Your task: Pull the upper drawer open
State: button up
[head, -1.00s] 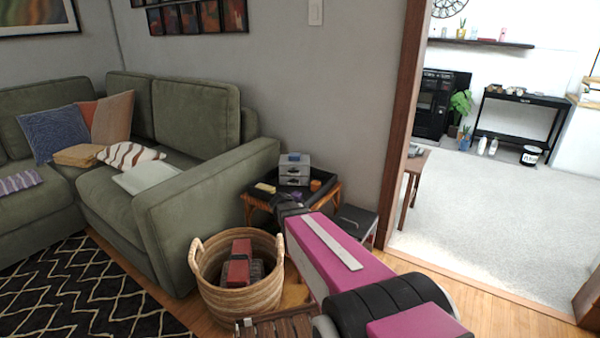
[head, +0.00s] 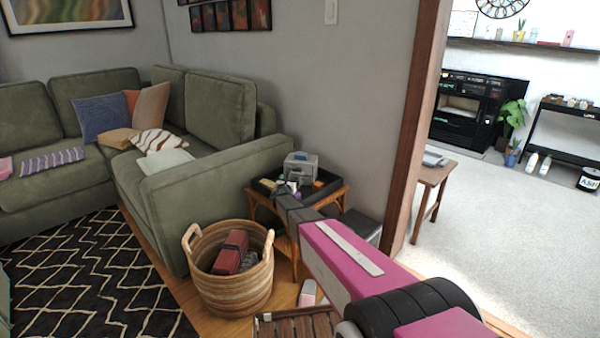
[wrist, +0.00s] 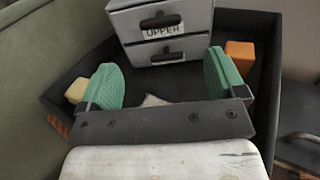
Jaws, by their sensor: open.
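A small grey two-drawer unit stands in a black tray (wrist: 270,60) on a side table beside the sofa. In the wrist view its upper drawer (wrist: 160,24) carries a dark handle and an "UPPER" label; the lower drawer (wrist: 168,52) has a dark handle below it. Both drawers look closed. The unit also shows in the head view (head: 300,168). My gripper (wrist: 165,78) is open, its two green pads apart and empty, in front of and below the drawer fronts. It does not touch a handle. In the head view my arm hides part of the tray.
An orange block (wrist: 240,56) lies in the tray right of the unit, and a pale yellow piece (wrist: 77,91) at the left. A wicker basket (head: 235,290) stands in front of the table. The sofa (head: 215,165) is at the left, the door frame (head: 425,130) at the right.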

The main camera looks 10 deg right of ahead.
aim_at(296, 170)
jog(key=x, duration=1)
jog(key=shift+w+d, duration=0.15)
jog(key=shift+w, duration=0.2)
